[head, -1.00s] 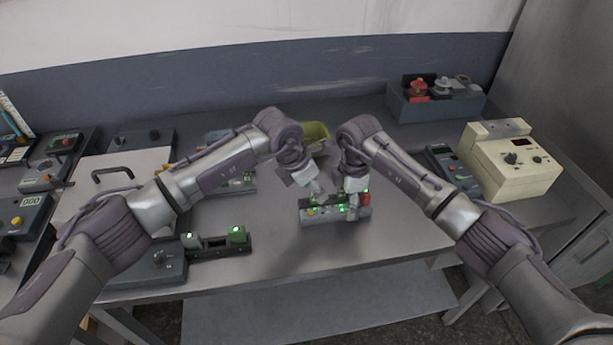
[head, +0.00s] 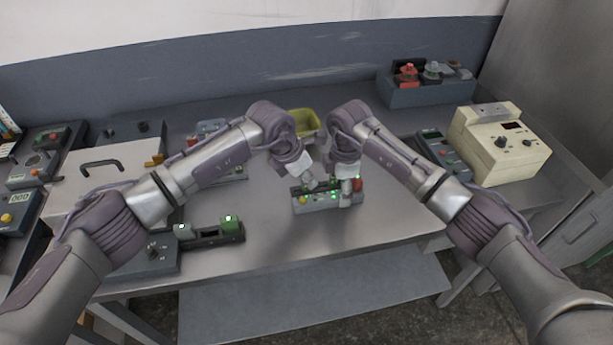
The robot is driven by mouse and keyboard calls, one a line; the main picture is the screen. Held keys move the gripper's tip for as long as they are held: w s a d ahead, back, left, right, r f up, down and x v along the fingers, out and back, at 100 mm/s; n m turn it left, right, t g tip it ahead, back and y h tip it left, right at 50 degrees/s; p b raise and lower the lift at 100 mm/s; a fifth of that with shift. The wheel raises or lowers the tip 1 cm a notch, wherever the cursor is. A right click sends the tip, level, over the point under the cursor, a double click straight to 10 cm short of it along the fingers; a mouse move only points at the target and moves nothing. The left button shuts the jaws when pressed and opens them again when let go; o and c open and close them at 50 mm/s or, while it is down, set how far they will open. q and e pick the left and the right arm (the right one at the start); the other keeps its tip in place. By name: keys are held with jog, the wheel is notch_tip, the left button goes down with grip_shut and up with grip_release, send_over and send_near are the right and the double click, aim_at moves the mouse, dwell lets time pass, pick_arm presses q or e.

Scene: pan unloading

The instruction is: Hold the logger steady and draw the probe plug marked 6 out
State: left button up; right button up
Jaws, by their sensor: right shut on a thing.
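The logger (head: 325,204) is a small grey box near the table's front edge, with green lights, a yellow button at its left end and a red part at its right end. My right gripper (head: 350,199) is shut on the logger's right end, with a finger down over its front. My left gripper (head: 311,185) is just above the logger's left half; its fingertips are too small to tell open from shut. The plugs and the mark 6 cannot be made out; the grippers hide part of the logger's top.
A yellow-green bin (head: 305,120) stands behind my grippers. A cream box (head: 500,155) is at the right, and a grey crate (head: 425,95) with red and grey parts is at the back right. A dark device with a green block (head: 229,228) lies front left. The table front between is clear.

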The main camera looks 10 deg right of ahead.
pick_arm(q)
jog(key=shift+a, duration=0.1)
grip_shut()
jog(key=shift+w+r, duration=0.15)
jog(key=shift+r, duration=0.8)
jog(key=shift+w+a+r, duration=0.1)
jog(key=shift+r, duration=1.1)
jog(key=shift+o, duration=2.2)
grip_release()
jog(key=shift+o, duration=0.9)
jog(key=shift+s+f, duration=0.1)
jog(key=shift+s, duration=0.1)
jog(key=shift+d, duration=0.2)
